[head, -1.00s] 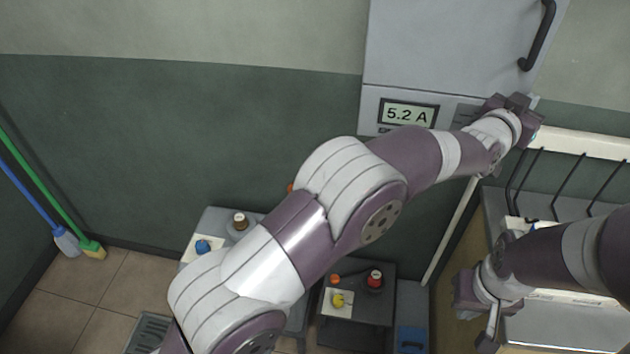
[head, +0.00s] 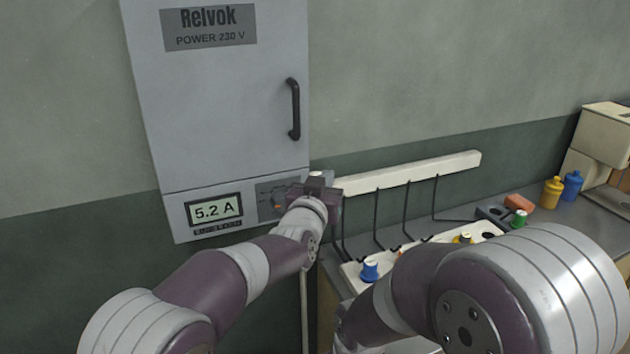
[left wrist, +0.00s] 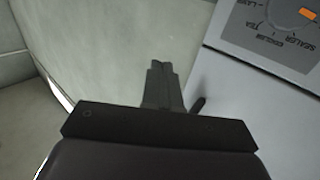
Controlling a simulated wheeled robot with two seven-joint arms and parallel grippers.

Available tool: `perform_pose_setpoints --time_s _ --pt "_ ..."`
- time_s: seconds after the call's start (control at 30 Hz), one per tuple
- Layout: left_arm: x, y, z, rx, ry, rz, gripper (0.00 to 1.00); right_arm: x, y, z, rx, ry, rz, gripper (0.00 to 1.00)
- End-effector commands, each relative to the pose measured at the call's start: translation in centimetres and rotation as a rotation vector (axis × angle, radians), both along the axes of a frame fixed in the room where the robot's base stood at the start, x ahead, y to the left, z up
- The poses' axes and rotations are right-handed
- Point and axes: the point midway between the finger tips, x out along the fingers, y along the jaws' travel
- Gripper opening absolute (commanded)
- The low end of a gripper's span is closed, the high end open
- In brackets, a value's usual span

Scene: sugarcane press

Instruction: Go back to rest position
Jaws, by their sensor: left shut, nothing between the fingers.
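My left gripper (head: 320,183) is at the lower right corner of the grey power cabinet (head: 225,110), close to its control panel. In the left wrist view its fingers (left wrist: 161,85) are together with nothing between them. The labelled panel with a knob (left wrist: 288,27) shows at the upper right of that view, apart from the fingertips. My right arm (head: 480,300) crosses the lower right of the head view; its gripper is hidden or out of frame.
A white rail (head: 410,172) with hanging black cables is right of the cabinet. A counter below holds a blue-capped item (head: 369,271), yellow (head: 552,192) and blue (head: 572,184) bottles, and a beige machine (head: 605,135).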

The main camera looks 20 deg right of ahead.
Motion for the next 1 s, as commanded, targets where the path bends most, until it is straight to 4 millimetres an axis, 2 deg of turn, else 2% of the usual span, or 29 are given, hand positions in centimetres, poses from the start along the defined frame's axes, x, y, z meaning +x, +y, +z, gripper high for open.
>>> perform_pose_setpoints --time_s 0.1,0.3,0.53,0.57,0.63,0.67,0.7,0.73,0.77,0.8,0.87,0.9,0.97,1.0 --pt "-2.6 -0.2 -0.2 -0.001 0.001 -0.003 0.0 0.0 0.0 -0.7 0.0 0.0 0.0 0.0" --pt "-5.9 -0.3 -0.1 -0.001 0.001 -0.002 0.0 0.0 0.0 -1.1 0.0 0.0 0.0 0.0" --pt "-6.7 -0.3 -0.2 -0.004 0.009 -0.001 0.0 0.0 0.0 -1.1 0.0 0.0 0.0 0.0" --pt "-6.8 -0.4 -0.5 -0.004 0.03 -0.008 0.0 0.0 0.0 -1.1 0.0 0.0 0.0 0.0" --pt "-7.5 -0.7 -2.9 0.038 0.112 -0.042 0.0 0.0 0.0 -1.1 0.0 0.0 0.0 0.0" --pt "-8.1 -0.7 -4.7 0.072 0.161 -0.058 0.0 0.0 0.0 -1.1 0.0 0.0 0.0 0.0" --pt "-9.2 -0.3 -7.5 0.133 0.246 -0.085 0.0 0.0 0.0 -1.1 0.0 0.0 0.0 0.0" --pt "-10.3 0.6 -9.6 0.189 0.32 -0.101 0.0 0.0 0.0 -1.0 0.0 0.0 0.0 0.0" --pt "-11.2 2.3 -11.8 0.249 0.406 -0.103 0.0 0.0 0.0 -0.7 0.0 0.0 0.0 0.0" --pt "-12.1 5.6 -14.1 0.324 0.52 -0.087 0.0 0.0 0.0 -0.3 0.0 0.0 0.0 0.0" --pt "-13.6 11.1 -16.9 0.418 0.681 -0.042 0.0 0.0 0.0 0.4 0.0 0.0 0.0 0.0" --pt "-14.8 14.9 -18.3 0.468 0.783 -0.003 0.0 0.0 0.0 0.8 0.0 0.0 0.0 0.0" --pt "-17.1 20.6 -19.7 0.532 0.929 0.062 0.0 0.0 0.0 1.4 0.0 0.0 0.0 0.0" --pt "-18.8 24.4 -20.2 0.561 1.022 0.11 0.0 0.0 0.0 1.9 0.0 0.0 0.0 0.0"
